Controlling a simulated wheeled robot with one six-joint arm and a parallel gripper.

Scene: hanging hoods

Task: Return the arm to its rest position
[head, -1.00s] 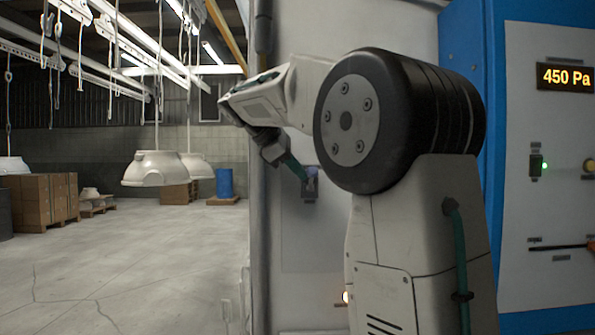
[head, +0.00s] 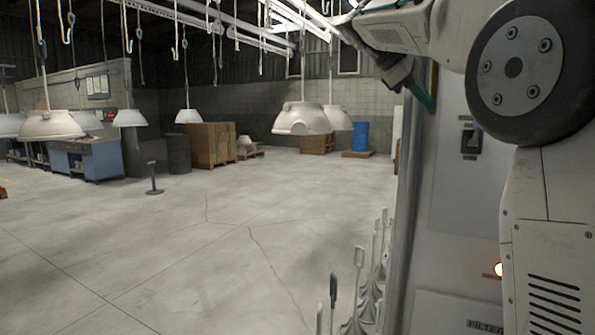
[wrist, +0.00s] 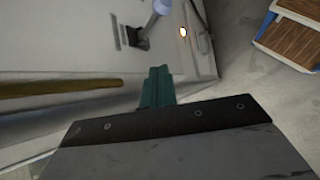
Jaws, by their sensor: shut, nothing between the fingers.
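My gripper (wrist: 158,76) shows in the wrist view as teal fingers held together, with nothing between them. In the head view its teal fingers (head: 421,94) point down and to the right at the upper right, in front of the pale cabinet (head: 455,210). My arm is bent, with its large dark joint at the right edge. The gripper is above and to the left of a small dark switch (head: 471,142) on the cabinet and looks apart from it.
White hoods (head: 302,118) hang from overhead rails across the room. Several pale stands (head: 359,285) are close to the cabinet's left side. A small post (head: 153,178) stands on the floor at left. Cardboard boxes (head: 208,145) and a blue drum (head: 361,136) are farther back. The middle floor is clear.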

